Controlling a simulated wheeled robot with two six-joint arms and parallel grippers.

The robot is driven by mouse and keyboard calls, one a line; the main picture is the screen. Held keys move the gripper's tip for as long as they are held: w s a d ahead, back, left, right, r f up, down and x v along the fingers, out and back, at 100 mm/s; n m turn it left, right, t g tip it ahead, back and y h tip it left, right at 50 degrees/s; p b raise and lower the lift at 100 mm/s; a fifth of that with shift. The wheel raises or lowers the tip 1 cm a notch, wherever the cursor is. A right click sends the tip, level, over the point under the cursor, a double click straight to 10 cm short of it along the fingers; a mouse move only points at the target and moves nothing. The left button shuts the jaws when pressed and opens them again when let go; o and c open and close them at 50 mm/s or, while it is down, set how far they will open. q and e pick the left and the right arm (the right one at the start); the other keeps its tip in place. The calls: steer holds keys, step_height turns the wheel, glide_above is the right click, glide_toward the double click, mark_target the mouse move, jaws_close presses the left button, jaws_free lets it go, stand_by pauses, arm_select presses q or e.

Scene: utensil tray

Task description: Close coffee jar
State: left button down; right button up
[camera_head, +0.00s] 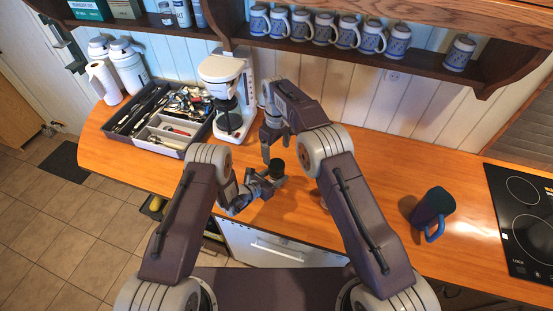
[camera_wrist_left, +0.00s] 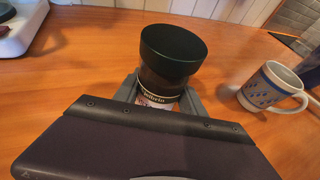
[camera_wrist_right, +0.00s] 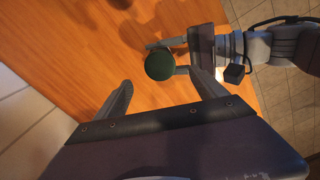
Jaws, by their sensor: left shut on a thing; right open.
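The coffee jar shows in the left wrist view (camera_wrist_left: 160,86), upright, with a wide dark green-black lid (camera_wrist_left: 172,48) on its top. I cannot tell whether the lid is tight. My left gripper (camera_head: 265,184) is shut around the jar's body. In the head view the dark lid (camera_head: 277,167) stands just above the left fingers. My right gripper (camera_head: 270,150) is open and empty, pointing down above and behind the jar. In the right wrist view the lid (camera_wrist_right: 159,65) lies beyond the open fingertips, apart from them.
A utensil tray (camera_head: 168,150) and a white coffee machine (camera_head: 229,122) stand at the back left. A patterned mug (camera_wrist_left: 270,87) is near the jar. A dark blue mug (camera_head: 432,207) and a black hob (camera_head: 525,208) are at the right. Counter between jar and hob is mostly free.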

step_height(320, 180, up, 5)
steer(key=shift+f, duration=0.1)
arm_select(q)
steer(key=c, duration=0.6)
jaws_free()
steer(key=b+v, duration=0.2)
steer(key=v, duration=0.7)
arm_select(e)
step_height(320, 180, down, 2)
steer(key=shift+f, duration=0.1)
